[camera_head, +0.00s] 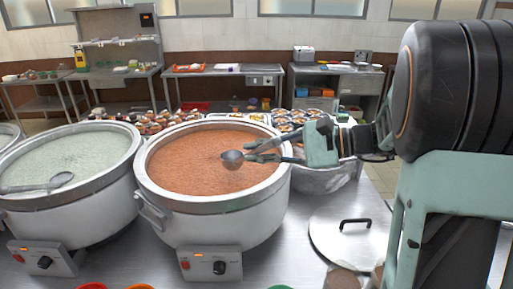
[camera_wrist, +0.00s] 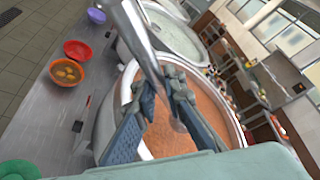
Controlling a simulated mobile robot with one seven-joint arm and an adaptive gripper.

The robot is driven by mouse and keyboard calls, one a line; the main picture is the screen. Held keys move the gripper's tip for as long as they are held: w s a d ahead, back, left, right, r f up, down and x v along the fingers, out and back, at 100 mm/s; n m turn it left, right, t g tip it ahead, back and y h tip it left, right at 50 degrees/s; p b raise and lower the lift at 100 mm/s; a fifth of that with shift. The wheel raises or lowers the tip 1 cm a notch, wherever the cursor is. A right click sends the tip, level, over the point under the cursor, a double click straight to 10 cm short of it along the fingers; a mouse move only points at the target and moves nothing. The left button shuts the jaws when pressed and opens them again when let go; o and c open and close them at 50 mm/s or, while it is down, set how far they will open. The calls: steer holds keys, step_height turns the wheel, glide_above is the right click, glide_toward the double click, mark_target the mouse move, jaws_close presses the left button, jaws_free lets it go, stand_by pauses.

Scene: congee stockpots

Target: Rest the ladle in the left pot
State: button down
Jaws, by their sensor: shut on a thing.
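My gripper (camera_head: 256,152) is shut on a metal ladle (camera_head: 232,159), holding it over the middle pot (camera_head: 215,213) of orange-red congee. The ladle's round bowl shows left of the fingertips; whether it touches the congee I cannot tell. In the wrist view the ladle (camera_wrist: 143,40) is a grey metal shape passing between the fingers of my gripper (camera_wrist: 160,85). The left pot (camera_head: 85,210), with pale green-white congee, stands beside the middle pot. Another ladle (camera_head: 40,185) lies in it near its front left rim.
A pot lid (camera_head: 345,240) with a black handle lies on the steel counter at the right. Trays of small bowls (camera_head: 160,122) stand behind the pots. A red bowl (camera_wrist: 77,49) and an orange bowl (camera_wrist: 67,72) sit along the counter's front edge.

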step_height(320, 180, down, 7)
steer(key=b, duration=0.5)
steer(key=shift+r, duration=0.2)
steer(key=shift+f+b, duration=0.35)
steer(key=shift+b, duration=0.1)
stand_by(0.6)
steer(key=c, duration=1.9)
jaws_free()
steer(key=shift+c, duration=0.2)
steer(key=shift+d, duration=0.1)
steer(key=v, duration=1.2)
steer(key=shift+f, duration=0.1)
